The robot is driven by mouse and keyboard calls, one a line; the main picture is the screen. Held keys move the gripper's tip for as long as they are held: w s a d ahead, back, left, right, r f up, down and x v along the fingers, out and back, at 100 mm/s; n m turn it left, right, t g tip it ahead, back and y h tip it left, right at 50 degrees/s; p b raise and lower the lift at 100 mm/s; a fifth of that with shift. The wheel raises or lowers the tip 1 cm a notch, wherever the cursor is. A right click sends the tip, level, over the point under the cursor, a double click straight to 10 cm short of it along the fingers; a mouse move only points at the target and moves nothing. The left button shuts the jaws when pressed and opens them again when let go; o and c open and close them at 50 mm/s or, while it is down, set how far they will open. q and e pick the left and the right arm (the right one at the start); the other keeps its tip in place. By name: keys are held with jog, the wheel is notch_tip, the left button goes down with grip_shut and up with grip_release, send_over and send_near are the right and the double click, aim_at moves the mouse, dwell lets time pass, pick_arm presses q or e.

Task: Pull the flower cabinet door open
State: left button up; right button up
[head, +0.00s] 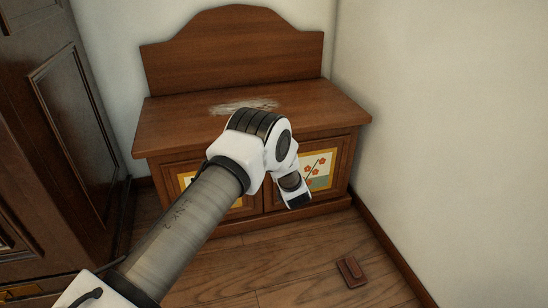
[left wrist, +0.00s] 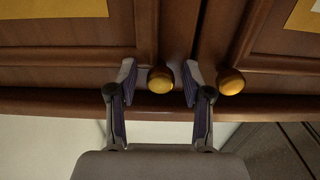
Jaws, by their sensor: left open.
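The wooden cabinet (head: 180,125) stands against the back wall with two doors that look shut. The right door carries a panel with red flowers (head: 319,170); the left door's yellow-edged panel (head: 186,180) is mostly hidden behind my left arm. My left gripper (head: 298,200) is in front of the right door, low near the middle; it also shows in the left wrist view (left wrist: 160,82), open. One round golden knob (left wrist: 161,79) appears between its fingers, with small gaps; depth and contact cannot be told. A second knob (left wrist: 231,82) is just outside the right-hand finger.
A dark wardrobe (head: 70,120) stands at the left. A small brown block (head: 351,272) lies on the wooden floor at the right front. A white wall (head: 430,130) bounds the right side. The floor before the cabinet is otherwise mostly clear.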

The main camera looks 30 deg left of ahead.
pick_arm(q)
grip_shut()
